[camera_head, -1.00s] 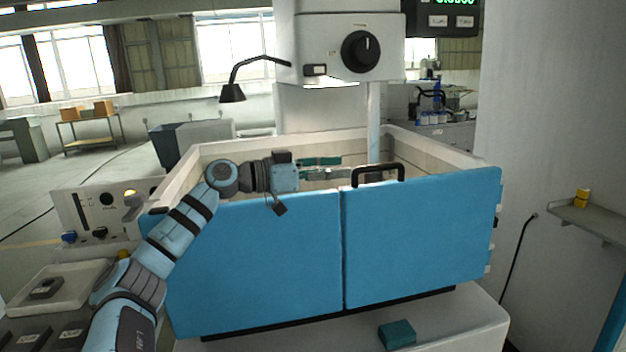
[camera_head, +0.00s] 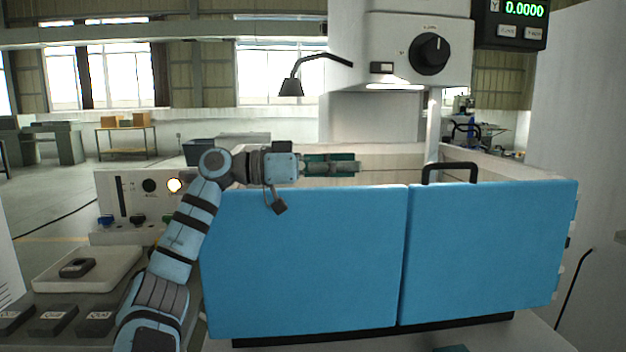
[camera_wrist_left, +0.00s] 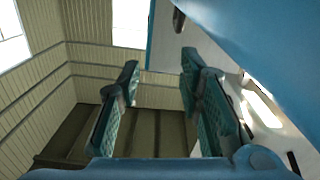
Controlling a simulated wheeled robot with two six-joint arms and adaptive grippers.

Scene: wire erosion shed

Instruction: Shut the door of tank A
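The tank (camera_head: 500,165) has a pale rim and a blue front of two panels. The left panel (camera_head: 305,265) and the right panel, the door (camera_head: 485,250), meet at a narrow vertical seam and look about flush; I cannot tell if the door is latched. A black handle (camera_head: 449,166) stands at the door's top left, with hinge-like tabs on its right edge. My left gripper (camera_head: 345,165) is above the left panel's top edge, left of the handle and apart from it. Its teal fingers (camera_wrist_left: 155,105) are spread with nothing between them. My right gripper is out of view.
A control panel (camera_head: 150,205) with a lit yellow lamp stands left of the tank. A pale tray (camera_head: 88,275) with a dark object lies below it. The machine head (camera_head: 420,50) hangs over the tank, with a black lamp (camera_head: 291,87) beside it.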

